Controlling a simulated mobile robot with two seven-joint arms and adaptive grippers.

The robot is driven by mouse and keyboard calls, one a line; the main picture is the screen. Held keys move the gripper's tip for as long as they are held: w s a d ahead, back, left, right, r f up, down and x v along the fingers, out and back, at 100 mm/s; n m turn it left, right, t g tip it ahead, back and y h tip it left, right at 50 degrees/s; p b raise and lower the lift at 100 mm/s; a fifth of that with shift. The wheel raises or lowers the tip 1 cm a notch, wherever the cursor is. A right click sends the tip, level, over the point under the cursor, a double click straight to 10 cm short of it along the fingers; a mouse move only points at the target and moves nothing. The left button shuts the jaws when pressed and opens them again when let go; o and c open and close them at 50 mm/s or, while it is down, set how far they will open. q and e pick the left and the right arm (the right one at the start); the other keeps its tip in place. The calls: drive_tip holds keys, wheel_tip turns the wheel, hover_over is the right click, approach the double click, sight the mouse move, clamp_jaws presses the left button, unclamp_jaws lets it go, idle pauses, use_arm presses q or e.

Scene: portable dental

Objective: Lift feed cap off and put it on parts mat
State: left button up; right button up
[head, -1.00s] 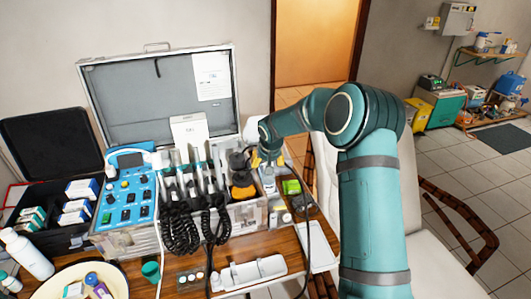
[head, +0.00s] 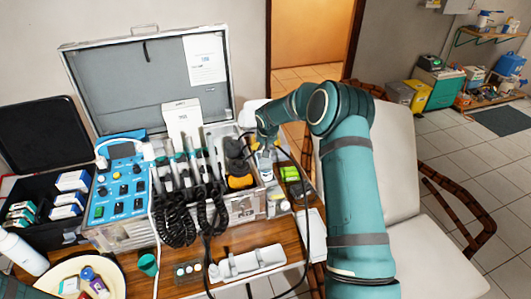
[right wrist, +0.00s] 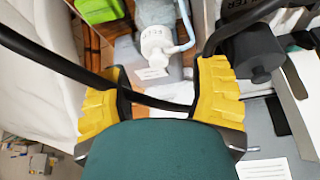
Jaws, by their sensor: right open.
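In the right wrist view a white cap (right wrist: 157,43) with dark markings and a pale blue tube at its side sits on a translucent bottle (right wrist: 156,10); I take it for the feed cap. My right gripper (right wrist: 160,92), with yellow finger pads, is open, and the cap is between and beyond its fingertips, apart from both. In the head view the right gripper (head: 263,142) is above the bottle (head: 266,169), right of the case, and hides most of the cap. I cannot tell which surface is the parts mat; a pale flat piece (head: 311,229) lies at the table's right.
The open case (head: 150,80) holds a blue control panel (head: 119,190) and several handpieces with coiled black cords. A dark cable loops beside the right gripper. A green item (head: 290,173) stands right of the bottle. A white holder (head: 252,262) lies at the table's front.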

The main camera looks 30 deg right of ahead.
drive_tip(key=x, duration=0.5)
drive_tip(key=shift+w+d, duration=0.15)
drive_tip(key=shift+d, duration=0.15)
drive_tip(key=c, duration=0.7)
